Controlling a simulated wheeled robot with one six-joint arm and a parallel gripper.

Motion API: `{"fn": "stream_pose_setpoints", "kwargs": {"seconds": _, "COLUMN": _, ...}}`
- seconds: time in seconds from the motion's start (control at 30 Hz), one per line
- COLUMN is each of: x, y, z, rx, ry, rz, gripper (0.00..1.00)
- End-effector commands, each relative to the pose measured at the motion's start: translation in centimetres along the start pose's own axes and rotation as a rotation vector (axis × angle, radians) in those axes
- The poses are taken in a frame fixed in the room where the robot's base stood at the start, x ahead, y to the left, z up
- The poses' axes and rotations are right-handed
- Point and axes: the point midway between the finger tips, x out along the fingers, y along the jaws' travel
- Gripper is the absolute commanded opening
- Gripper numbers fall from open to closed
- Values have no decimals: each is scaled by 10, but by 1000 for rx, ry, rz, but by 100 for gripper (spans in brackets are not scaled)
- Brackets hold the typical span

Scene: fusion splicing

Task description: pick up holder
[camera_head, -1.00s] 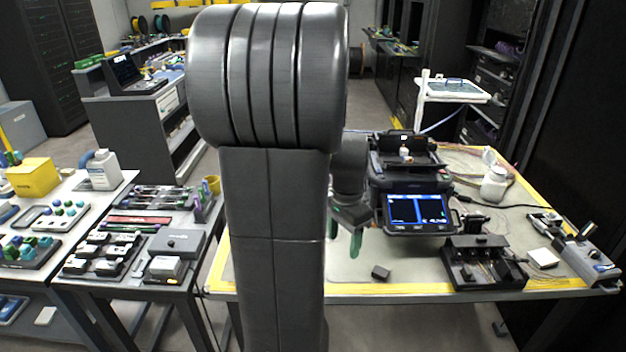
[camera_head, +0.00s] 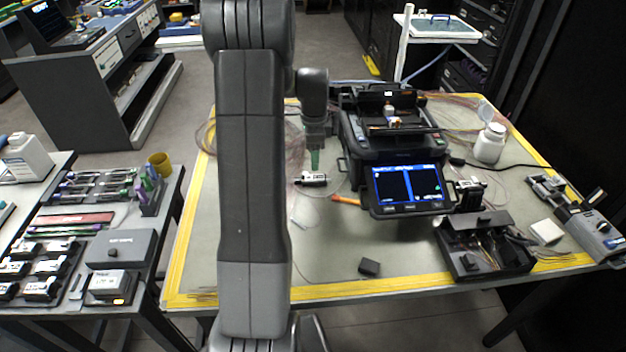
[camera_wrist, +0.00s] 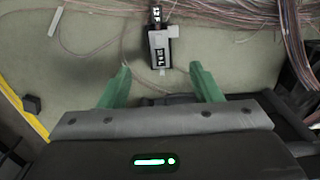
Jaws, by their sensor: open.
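A small black-and-white holder (camera_head: 313,179) lies on the grey mat left of the splicer in the head view. In the wrist view the holder (camera_wrist: 158,50) lies ahead of the fingertips, roughly centred between them. My gripper (camera_wrist: 160,72) is open, its two green fingers apart with nothing between them. In the head view my gripper (camera_head: 315,160) is just behind the holder and partly hidden by its own housing. I cannot tell the height of the fingertips above the mat. A similar small holder (camera_head: 467,190) is at the splicer's right side.
The fusion splicer (camera_head: 400,150) with its lit screen stands close right of my gripper. Loose fibres (camera_wrist: 235,15) lie beyond the holder. A small black block (camera_head: 369,267) sits near the front edge. A black open box (camera_head: 485,245) and a white bottle (camera_head: 490,143) are farther right.

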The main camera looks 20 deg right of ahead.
Motion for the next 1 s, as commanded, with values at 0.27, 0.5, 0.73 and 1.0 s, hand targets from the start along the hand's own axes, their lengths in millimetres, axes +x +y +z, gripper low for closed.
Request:
{"fn": "stream_pose_setpoints", "kwargs": {"seconds": 0.27, "x": 29, "y": 0, "z": 0, "rx": -1, "ry": 0, "rz": 1, "gripper": 58}}
{"fn": "stream_pose_setpoints", "kwargs": {"seconds": 0.5, "x": 60, "y": 2, "z": -2, "rx": -1, "ry": -1, "rz": 4, "gripper": 58}}
{"fn": "stream_pose_setpoints", "kwargs": {"seconds": 0.73, "x": 80, "y": 1, "z": -1, "rx": -2, "ry": 0, "rz": 0, "gripper": 58}}
{"fn": "stream_pose_setpoints", "kwargs": {"seconds": 1.0, "x": 80, "y": 1, "z": -1, "rx": -2, "ry": 0, "rz": 0, "gripper": 44}}
